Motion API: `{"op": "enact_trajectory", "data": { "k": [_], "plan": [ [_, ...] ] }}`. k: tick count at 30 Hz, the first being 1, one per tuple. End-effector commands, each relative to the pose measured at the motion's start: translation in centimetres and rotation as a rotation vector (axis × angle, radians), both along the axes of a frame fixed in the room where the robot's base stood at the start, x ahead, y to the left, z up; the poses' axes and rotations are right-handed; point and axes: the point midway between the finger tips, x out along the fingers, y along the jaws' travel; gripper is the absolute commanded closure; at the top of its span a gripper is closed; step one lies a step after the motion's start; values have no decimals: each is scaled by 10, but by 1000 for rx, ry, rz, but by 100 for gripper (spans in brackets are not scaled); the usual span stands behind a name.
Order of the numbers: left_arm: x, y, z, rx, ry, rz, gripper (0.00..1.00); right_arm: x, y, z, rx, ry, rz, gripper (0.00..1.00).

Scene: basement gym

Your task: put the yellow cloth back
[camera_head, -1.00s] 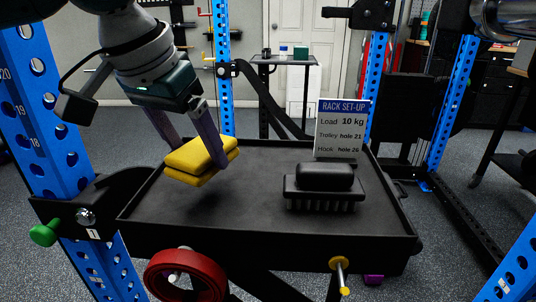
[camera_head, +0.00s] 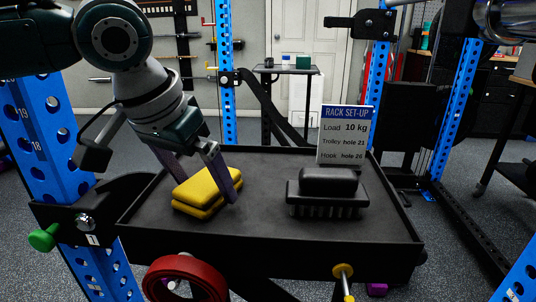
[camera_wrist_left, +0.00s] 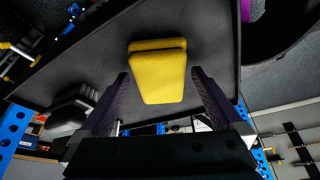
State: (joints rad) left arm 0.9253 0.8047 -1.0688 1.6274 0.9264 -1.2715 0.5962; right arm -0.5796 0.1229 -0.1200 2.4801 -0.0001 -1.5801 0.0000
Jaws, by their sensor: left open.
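The folded yellow cloth (camera_head: 205,191) lies on the black tray (camera_head: 262,222), in its left part. My left gripper (camera_head: 207,188) is open around the cloth, one finger on each side. In the left wrist view the cloth (camera_wrist_left: 160,78) sits between the purple-grey fingers of the left gripper (camera_wrist_left: 160,76), with a gap showing on both sides. My right gripper is not in view.
A black brush (camera_head: 327,192) lies on the tray's right part. A sign (camera_head: 345,134) with rack settings stands at the tray's back edge. Blue rack uprights (camera_head: 42,140) flank the tray. A red ring (camera_head: 184,277) hangs in front. The tray's middle is clear.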

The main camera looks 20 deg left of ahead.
Motion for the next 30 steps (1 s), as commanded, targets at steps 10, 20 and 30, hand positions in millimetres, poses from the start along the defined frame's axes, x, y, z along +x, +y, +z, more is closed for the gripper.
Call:
{"op": "enact_trajectory", "data": {
  "k": [10,20,30],
  "plan": [
    [-22,4,59,1,-3,-1,0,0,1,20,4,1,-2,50],
    [-42,6,107,-1,-2,1,0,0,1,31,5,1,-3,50],
    [-85,-74,47,-52,-25,-262,0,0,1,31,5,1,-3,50]
  ]
}}
